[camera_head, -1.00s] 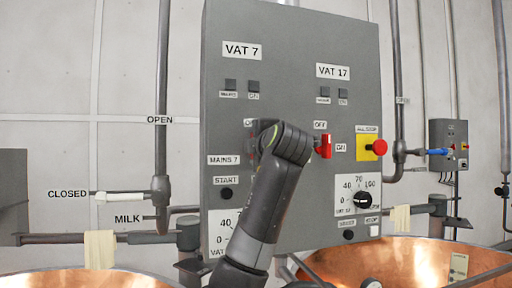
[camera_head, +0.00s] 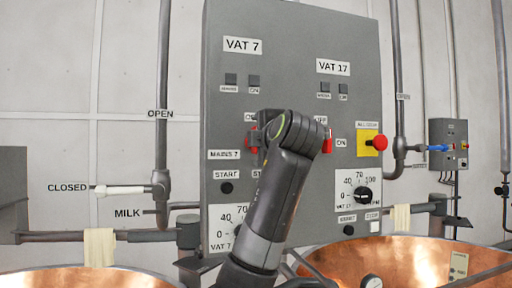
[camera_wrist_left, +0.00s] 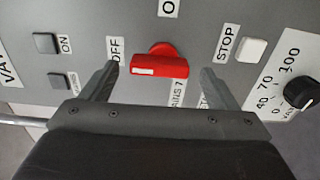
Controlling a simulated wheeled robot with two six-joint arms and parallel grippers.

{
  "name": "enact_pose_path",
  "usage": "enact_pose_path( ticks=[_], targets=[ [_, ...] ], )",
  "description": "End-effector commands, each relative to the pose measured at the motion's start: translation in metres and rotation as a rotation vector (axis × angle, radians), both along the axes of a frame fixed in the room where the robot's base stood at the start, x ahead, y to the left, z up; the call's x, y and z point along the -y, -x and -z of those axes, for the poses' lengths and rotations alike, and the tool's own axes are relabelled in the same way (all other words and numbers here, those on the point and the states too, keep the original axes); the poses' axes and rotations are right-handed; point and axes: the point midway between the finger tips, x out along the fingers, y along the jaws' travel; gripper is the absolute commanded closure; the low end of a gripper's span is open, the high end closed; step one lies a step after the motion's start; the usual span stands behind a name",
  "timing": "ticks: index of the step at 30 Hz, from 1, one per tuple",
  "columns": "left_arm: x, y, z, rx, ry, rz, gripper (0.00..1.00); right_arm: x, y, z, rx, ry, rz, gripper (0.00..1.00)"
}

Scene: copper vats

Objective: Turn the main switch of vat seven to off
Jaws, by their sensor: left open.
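The red main switch handle of vat seven (camera_wrist_left: 159,66) shows in the left wrist view, beside a MAINS 7 label (camera_wrist_left: 177,94). It lies crosswise between my two fingers, with gaps on both sides. Its white-marked end faces the OFF label (camera_wrist_left: 114,49); a partly cut-off label starting with O (camera_wrist_left: 169,8) is at the top edge. My left gripper (camera_wrist_left: 158,72) is open around the handle. In the head view, my left arm hides most of this switch; a red edge (camera_head: 251,139) shows beside it. My right gripper is not in view.
The grey panel (camera_head: 226,105) also carries vat 17's red switch (camera_head: 327,142), a red all-stop button (camera_head: 380,143) on yellow, and a black dial (camera_head: 362,195). Copper vats (camera_head: 405,262) stand below. A pipe with a white valve handle (camera_head: 125,190) runs on the left.

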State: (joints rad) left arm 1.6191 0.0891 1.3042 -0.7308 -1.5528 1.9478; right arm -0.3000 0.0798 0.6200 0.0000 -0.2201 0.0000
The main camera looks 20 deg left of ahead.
Motion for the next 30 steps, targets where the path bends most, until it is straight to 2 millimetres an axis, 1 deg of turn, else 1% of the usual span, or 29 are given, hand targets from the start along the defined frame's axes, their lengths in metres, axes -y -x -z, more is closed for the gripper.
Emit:
enact_pose_path(
  ticks=[1, 3, 9, 12, 15, 21, 30],
  targets=[
    [0.009, 0.01, 0.005, 0.005, -0.001, 0.006, 0.18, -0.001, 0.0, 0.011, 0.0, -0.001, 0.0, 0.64],
    [0.019, 0.026, 0.005, 0.004, 0.001, 0.006, 0.18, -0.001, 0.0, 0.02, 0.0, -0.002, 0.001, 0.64],
    [0.046, 0.067, 0.005, 0.004, 0.0, 0.005, 0.18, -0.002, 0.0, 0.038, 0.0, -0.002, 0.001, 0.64],
    [0.058, 0.085, 0.004, 0.004, 0.001, 0.004, 0.18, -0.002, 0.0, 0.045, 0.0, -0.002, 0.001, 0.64],
    [0.068, 0.099, 0.003, 0.001, 0.0, 0.003, 0.18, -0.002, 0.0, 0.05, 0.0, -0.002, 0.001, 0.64],
    [0.078, 0.114, 0.001, 0.0, 0.0, 0.001, 0.18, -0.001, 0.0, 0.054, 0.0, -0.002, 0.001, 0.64],
    [0.079, 0.117, 0.001, -0.001, 0.001, 0.0, 0.18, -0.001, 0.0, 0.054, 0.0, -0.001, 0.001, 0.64]
  ],
)
